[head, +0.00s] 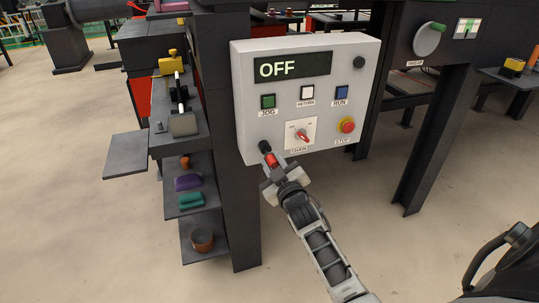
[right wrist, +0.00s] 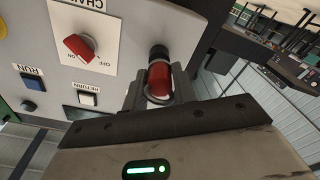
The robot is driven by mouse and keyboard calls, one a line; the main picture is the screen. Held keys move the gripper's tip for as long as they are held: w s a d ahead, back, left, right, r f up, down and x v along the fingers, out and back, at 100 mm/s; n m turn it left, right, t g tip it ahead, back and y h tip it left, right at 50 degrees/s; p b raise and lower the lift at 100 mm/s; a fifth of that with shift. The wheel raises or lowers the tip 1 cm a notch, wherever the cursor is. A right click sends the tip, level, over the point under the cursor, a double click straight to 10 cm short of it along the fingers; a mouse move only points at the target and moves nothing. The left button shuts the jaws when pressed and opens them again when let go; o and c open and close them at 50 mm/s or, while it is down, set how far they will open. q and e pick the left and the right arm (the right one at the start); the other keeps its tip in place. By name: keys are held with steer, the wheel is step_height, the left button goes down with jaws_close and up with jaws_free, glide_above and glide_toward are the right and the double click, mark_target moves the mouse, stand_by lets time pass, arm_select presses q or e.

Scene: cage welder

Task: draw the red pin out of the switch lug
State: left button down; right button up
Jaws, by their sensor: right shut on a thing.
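The red pin (head: 271,159) is at the lower left corner of the light grey control box (head: 355,60). My right gripper (head: 272,167) is shut on the red pin, its arm reaching up from below. In the right wrist view the red pin (right wrist: 159,82) stands between the two fingers (right wrist: 158,97). The black switch lug (right wrist: 158,52) is right at the pin's far end; it also shows in the head view (head: 264,147). I cannot tell how deep the pin sits in it. My left gripper is not in view.
The red chain switch (head: 303,136) is close to the right of the lug, with the red stop button (head: 347,125) beyond. The display reads OFF. A dark post (head: 228,190) stands behind, with shelves (head: 205,252) holding small items at left. The floor below is open.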

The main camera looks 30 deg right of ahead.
steer(key=shift+p+v, duration=0.85)
steer(key=shift+v, duration=0.95)
steer(key=shift+a, duration=0.1)
